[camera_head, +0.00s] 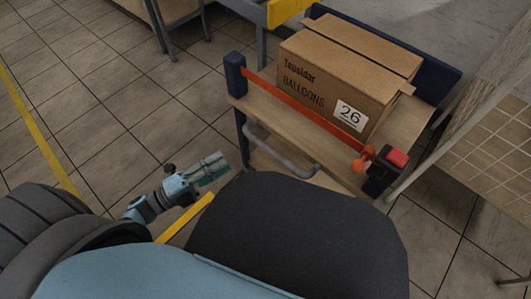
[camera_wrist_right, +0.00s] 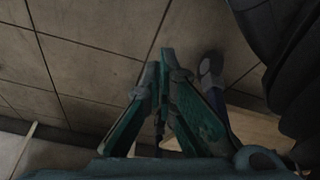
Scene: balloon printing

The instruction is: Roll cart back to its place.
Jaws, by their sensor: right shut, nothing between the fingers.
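The cart (camera_head: 240,90) stands ahead, with dark blue corner posts, wooden shelves and a curved grey handle (camera_head: 275,152) on its near side. A cardboard balloon box (camera_head: 335,80) marked 26 sits on its top shelf, behind an orange bar (camera_head: 300,103). My left gripper (camera_head: 222,166) is left of the handle, apart from it; its finger gap is unclear. My right gripper (camera_wrist_right: 164,62) shows only in the right wrist view, with its fingers together and empty. A grey rounded part (camera_wrist_right: 211,68) and wood beside it look like parts of the cart.
A red button on a dark box (camera_head: 397,158) is at the cart's right front corner. A tiled panel (camera_head: 490,150) on a frame stands close on the right. A table (camera_head: 180,12) is behind left. Tiled floor (camera_head: 110,95) is clear at left, with a yellow line (camera_head: 35,125).

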